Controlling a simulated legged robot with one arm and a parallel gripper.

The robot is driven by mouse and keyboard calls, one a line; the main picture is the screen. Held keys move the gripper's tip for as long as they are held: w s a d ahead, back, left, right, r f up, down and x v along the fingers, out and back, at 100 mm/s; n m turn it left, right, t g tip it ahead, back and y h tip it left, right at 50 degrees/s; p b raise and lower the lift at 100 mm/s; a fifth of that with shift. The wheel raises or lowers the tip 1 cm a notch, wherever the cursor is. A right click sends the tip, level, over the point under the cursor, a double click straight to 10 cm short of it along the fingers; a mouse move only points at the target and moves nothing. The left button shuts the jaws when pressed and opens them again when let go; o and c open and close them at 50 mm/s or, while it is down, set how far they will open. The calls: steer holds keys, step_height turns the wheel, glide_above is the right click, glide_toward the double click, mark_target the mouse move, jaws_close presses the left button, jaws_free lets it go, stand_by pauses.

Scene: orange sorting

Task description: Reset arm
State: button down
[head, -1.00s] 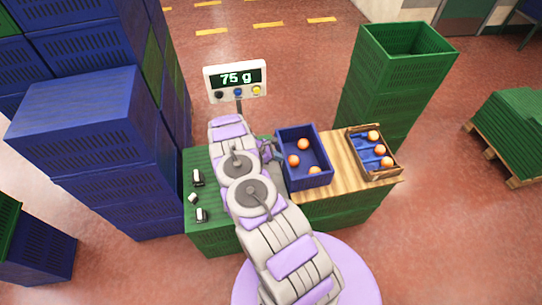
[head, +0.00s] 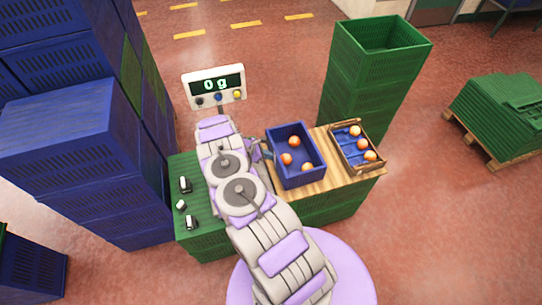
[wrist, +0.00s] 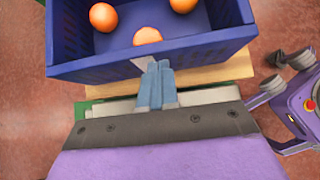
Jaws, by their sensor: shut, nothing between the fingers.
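My gripper (wrist: 156,85) is shut and empty. In the wrist view its fingers point at the near wall of the blue crate (wrist: 110,68), close to its rim; I cannot tell whether they touch. In the head view my arm reaches over the green stand and hides most of the gripper, just left of the blue crate (head: 299,177). Three oranges lie in that crate, one of them at its near wall (wrist: 148,36). The scale display (head: 214,86) reads 0 g.
A wooden tray (head: 362,170) with blue dividers holds several oranges on the wooden board (head: 318,190). Stacked blue crates (head: 60,130) rise at left. A green crate stack (head: 365,80) stands behind. Small black-and-white items (head: 185,185) lie on the green stand (head: 210,240).

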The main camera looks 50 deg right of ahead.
steer(key=p+v, duration=0.1)
steer(key=v, duration=0.6)
steer(key=shift+a+r, duration=0.25)
